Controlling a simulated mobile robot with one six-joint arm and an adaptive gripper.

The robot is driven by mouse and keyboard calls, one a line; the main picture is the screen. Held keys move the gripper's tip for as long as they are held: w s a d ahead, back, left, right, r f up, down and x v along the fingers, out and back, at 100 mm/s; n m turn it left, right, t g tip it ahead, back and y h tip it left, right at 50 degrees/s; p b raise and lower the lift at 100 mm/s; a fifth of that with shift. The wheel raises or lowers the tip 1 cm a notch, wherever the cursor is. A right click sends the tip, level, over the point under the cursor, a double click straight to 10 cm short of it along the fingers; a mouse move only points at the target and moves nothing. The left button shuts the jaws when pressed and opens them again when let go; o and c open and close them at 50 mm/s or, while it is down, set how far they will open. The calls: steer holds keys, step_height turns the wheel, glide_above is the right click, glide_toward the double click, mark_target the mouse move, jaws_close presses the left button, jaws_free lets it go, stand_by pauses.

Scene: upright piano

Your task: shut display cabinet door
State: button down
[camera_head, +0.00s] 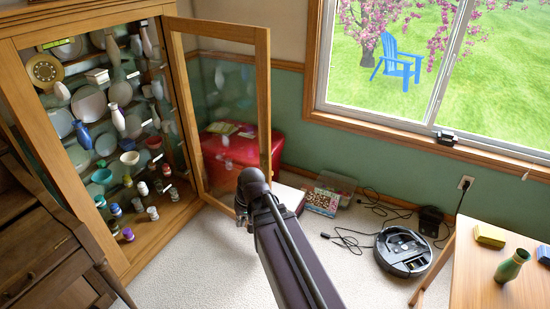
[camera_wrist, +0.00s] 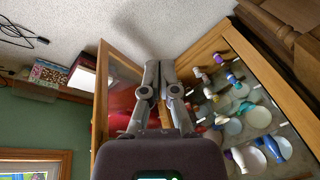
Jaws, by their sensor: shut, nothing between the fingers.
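The display cabinet (camera_head: 95,228) is a wooden case at the left of the head view, with its front open. Its door (camera_head: 263,110), a wood frame with a glass pane, is hinged on the cabinet's right side and stands swung wide open. In the wrist view the door frame (camera_wrist: 122,62) is left of my gripper and the cabinet (camera_wrist: 245,58) is to the right. My gripper (camera_wrist: 159,66) is shut and empty, pointing between them. In the head view my gripper (camera_head: 243,214) is by the lower free corner of the door, partly hidden by my arm; contact cannot be told.
Shelves hold vases, plates and cups (camera_head: 118,117). A red chest (camera_head: 228,145) shows behind the door glass. A robot vacuum (camera_head: 403,250) and cables lie on the carpet at right, near a wooden table (camera_head: 475,285). A dark wooden desk (camera_head: 40,255) stands at left.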

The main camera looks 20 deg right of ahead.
steer(key=w+d+f+m+t+y+b, duration=0.2)
steer(key=w+d+m+t+b, duration=0.25)
steer(key=w, duration=0.45)
steer(key=w+d+f+m+t+y+b, duration=0.2)
steer(key=w+d+t+b, duration=0.2)
steer(key=w+d+b, duration=0.45)
steer(key=w+d+m+t+h+b, duration=0.1)
steer(key=w+d+m+t+b, duration=0.2)
steer(key=d, duration=0.7)
steer(key=w+d+r+m+t+h+b, duration=0.1)
steer(key=w+d+m+t+h+b, duration=0.1)
steer(key=d, duration=0.7)
steer(key=w+m+t+b, duration=0.1)
steer(key=w+m+t, duration=0.1)
steer(key=w+m, duration=0.1)
steer(key=shift+w+d+m+t+h+b, duration=0.15)
steer(key=shift+d+m+t+h+b, duration=0.2)
steer(key=shift+d+m+b, duration=0.1)
steer(key=shift+w+a, duration=0.1)
steer(key=shift+w, duration=0.05)
steer(key=w+a, duration=0.2)
steer(key=w, duration=0.8)
steer(key=s+a, duration=0.2)
steer(key=a, duration=0.1)
steer(key=shift+s, duration=0.15)
